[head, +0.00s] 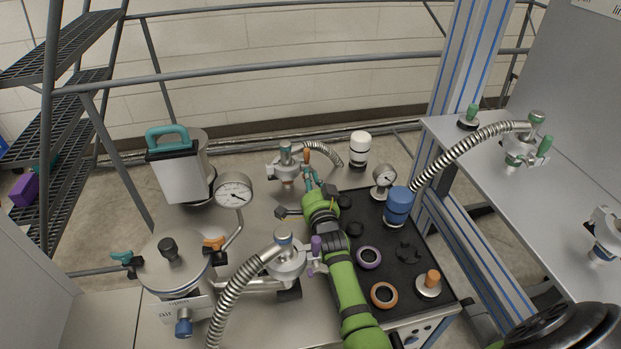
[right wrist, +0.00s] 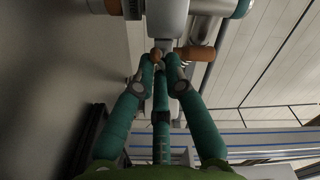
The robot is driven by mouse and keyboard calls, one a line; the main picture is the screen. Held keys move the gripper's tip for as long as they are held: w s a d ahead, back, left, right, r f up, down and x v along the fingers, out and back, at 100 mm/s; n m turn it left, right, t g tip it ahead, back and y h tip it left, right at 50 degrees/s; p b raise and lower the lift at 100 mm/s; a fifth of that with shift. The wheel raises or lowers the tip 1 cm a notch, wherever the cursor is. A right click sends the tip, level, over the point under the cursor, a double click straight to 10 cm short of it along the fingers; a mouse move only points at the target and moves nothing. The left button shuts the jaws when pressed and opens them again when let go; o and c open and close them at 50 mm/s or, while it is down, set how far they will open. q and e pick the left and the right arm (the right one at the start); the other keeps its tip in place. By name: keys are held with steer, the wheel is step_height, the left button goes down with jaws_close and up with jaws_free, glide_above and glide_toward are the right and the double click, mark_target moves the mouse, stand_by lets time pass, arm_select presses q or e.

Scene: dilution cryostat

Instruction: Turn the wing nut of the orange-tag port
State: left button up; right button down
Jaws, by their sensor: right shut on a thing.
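The orange-tag port (head: 287,170) is a silvery clamped fitting with a blue-grey cap near the back middle of the bench in the head view. Its orange wing nut (head: 306,156) sticks out on the right side. My right gripper (head: 309,174) reaches up to it from the front. In the right wrist view, the teal fingers of the gripper (right wrist: 167,60) close together on the orange wing nut (right wrist: 196,53). Part of the nut shows on either side of the fingertips, below a grey metal body. The fingers hide its middle. My left gripper is out of view.
A purple-tagged port (head: 288,262) with a ribbed hose stands left of my right arm. A white cylinder (head: 360,146) stands at the back.

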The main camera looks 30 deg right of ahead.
stand_by(0.5)
steer(key=c, duration=1.6)
jaws_free()
steer(key=shift+o, duration=0.2)
steer(key=shift+s, duration=0.1)
steer(key=v, duration=0.7)
steer(key=shift+s, duration=0.15)
